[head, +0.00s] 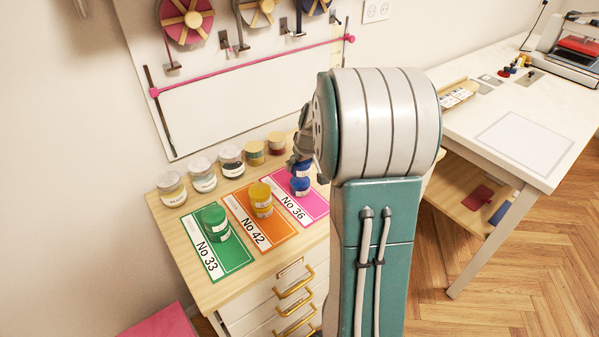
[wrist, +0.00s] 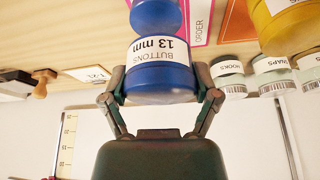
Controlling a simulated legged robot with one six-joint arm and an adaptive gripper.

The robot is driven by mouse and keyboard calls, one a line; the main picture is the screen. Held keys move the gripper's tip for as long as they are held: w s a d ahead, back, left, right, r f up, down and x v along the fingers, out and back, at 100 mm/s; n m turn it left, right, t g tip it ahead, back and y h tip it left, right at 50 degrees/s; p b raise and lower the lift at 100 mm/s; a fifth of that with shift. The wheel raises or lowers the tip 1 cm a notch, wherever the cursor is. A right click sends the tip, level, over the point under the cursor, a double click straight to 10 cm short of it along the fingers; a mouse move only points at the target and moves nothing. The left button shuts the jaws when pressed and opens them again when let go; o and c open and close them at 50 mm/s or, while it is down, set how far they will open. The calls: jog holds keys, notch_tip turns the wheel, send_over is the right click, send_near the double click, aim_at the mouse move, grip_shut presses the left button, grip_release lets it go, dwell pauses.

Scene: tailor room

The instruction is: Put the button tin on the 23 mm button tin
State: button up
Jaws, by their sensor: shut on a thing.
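My gripper (wrist: 160,98) is shut on a blue button tin (wrist: 158,80), whose label reads "BUTTONS 13 mm" upside down in the wrist view. In the head view the held tin (head: 303,168) is partly hidden by my gripper and wrist. A second blue tin (head: 299,187) stands below it on the pink No 36 card (head: 312,207); its size label is not readable. It also shows at the top of the wrist view (wrist: 156,15), cut off by the edge. I cannot tell whether the two tins touch.
A green tin stack (head: 216,222) stands on the green No 33 card, and a yellow stack (head: 261,200) on the orange No 42 card. Several jars (head: 203,175) line the back of the wooden cabinet top (head: 185,222). A white pegboard (head: 200,110) rises behind.

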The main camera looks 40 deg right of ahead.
aim_at(300, 180)
jog(key=shift+w+d+f, duration=0.2)
jog(key=shift+w+f, duration=0.2)
jog(key=shift+f, duration=0.1)
notch_tip(300, 180, down, 3)
jog(key=shift+w+d+f, duration=0.1)
jog(key=shift+f, duration=0.05)
jog(key=o, duration=1)
jog(key=shift+f, duration=0.1)
jog(key=shift+o, duration=0.2)
